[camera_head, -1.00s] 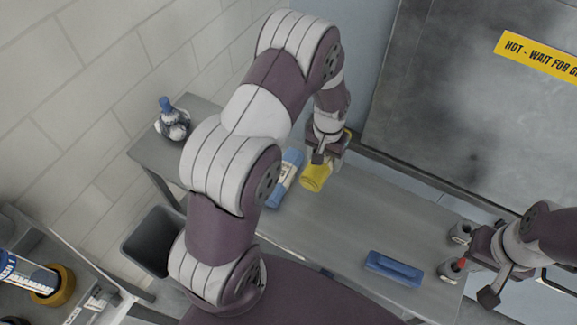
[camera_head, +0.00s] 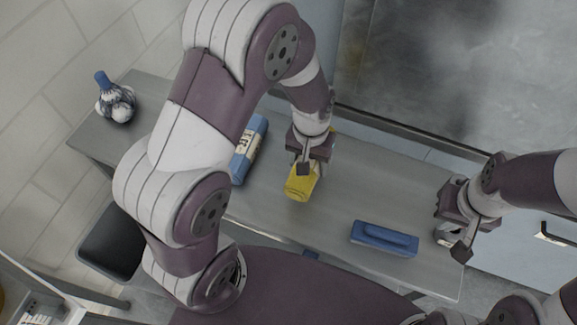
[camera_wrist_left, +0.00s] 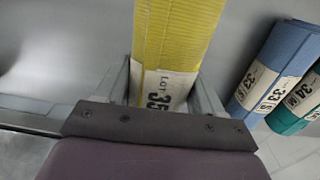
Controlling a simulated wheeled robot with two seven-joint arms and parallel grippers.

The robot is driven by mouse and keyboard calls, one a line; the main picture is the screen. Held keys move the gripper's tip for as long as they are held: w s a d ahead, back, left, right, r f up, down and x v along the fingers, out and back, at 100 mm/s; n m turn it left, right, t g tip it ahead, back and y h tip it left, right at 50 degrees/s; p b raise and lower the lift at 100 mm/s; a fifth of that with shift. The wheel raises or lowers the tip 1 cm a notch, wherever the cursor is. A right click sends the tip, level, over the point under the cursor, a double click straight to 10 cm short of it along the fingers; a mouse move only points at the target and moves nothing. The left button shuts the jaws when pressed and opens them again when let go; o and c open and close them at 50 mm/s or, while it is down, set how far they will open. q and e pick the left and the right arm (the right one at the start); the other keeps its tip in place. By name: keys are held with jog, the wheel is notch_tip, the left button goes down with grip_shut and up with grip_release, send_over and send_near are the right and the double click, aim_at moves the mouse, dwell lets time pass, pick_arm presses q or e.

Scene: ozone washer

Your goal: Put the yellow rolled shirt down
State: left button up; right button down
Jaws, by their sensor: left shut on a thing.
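The yellow rolled shirt (camera_head: 300,188) is in my left gripper (camera_head: 308,168), over the middle of the grey metal table (camera_head: 350,195). In the left wrist view the yellow roll (camera_wrist_left: 180,35) runs between the two fingers, with a white label reading "LOT 35" close to the palm. The head view does not show clearly whether the roll touches the table. My right gripper (camera_head: 448,230) is at the table's right end, its fingers apart, with a small grey item partly hidden by it.
A blue roll (camera_head: 250,148) lies left of the yellow one; the wrist view also shows a teal roll (camera_wrist_left: 299,112). A blue block-like object (camera_head: 384,238) lies at the front right. A dark bin (camera_head: 112,242) stands below.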

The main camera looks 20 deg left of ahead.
pick_arm(q)
notch_tip(320, 180, down, 5)
jog(key=shift+f, duration=0.15)
jog(key=shift+a+f, duration=0.1)
jog(key=shift+f, duration=0.1)
jog(key=o, duration=1.2)
jog(key=r, duration=1.2)
jog(key=shift+a+r, duration=0.1)
jog(key=shift+a, duration=0.15)
jog(key=shift+t, duration=0.7)
jog(key=s+a, duration=0.4)
jog(key=s, duration=0.1)
jog(key=s+a+r, duration=0.1)
jog(key=s+a, duration=0.1)
jog(key=shift+s+a, duration=0.25)
